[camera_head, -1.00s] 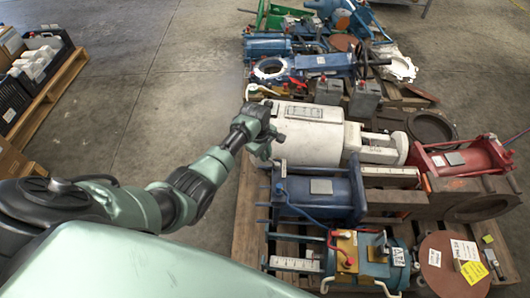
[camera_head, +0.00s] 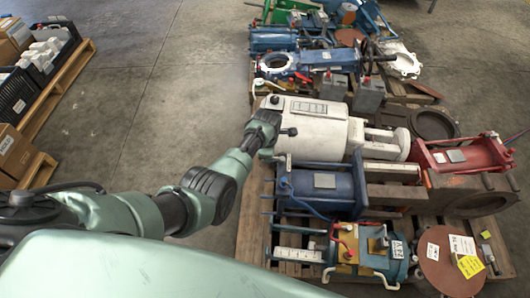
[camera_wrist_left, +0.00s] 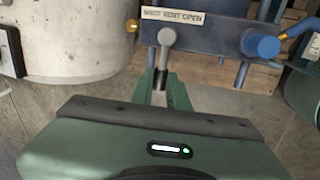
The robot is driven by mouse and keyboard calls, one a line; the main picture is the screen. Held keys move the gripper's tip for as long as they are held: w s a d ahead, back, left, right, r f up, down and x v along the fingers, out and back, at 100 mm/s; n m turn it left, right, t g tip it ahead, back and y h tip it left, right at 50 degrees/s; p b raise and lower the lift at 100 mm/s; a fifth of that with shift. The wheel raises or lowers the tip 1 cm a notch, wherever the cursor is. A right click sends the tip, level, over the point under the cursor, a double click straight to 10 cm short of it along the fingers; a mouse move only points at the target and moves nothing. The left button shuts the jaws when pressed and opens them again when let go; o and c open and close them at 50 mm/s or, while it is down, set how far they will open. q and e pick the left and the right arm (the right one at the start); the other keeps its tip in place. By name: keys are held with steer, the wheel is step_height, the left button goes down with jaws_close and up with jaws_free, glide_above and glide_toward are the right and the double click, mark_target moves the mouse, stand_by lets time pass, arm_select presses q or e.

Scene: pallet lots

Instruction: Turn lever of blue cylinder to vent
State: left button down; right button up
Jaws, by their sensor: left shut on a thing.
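The blue cylinder (camera_head: 322,188) lies on a pallet, right of my left gripper (camera_head: 270,156) in the head view. In the left wrist view its blue end plate (camera_wrist_left: 208,38) carries a label strip (camera_wrist_left: 172,14) reading, as far as I can make out, SHUT, VENT, OPEN. A grey lever (camera_wrist_left: 166,40) has its round hub just below the label and points down, slightly left, in the picture. My left gripper (camera_wrist_left: 160,84) is shut on the lever's dark lower end. My right gripper is in neither view.
A teal cylinder (camera_head: 322,252) lies nearer. Bare floor (camera_head: 165,100) is left of the pallet.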

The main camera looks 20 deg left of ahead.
arm_select(q)
steer(key=shift+s+n, duration=0.15)
steer(key=shift+n, duration=0.15)
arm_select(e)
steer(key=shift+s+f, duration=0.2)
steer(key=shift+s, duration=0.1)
arm_select(q)
steer(key=c, duration=1.4)
jaws_free()
steer(key=shift+o, duration=0.2)
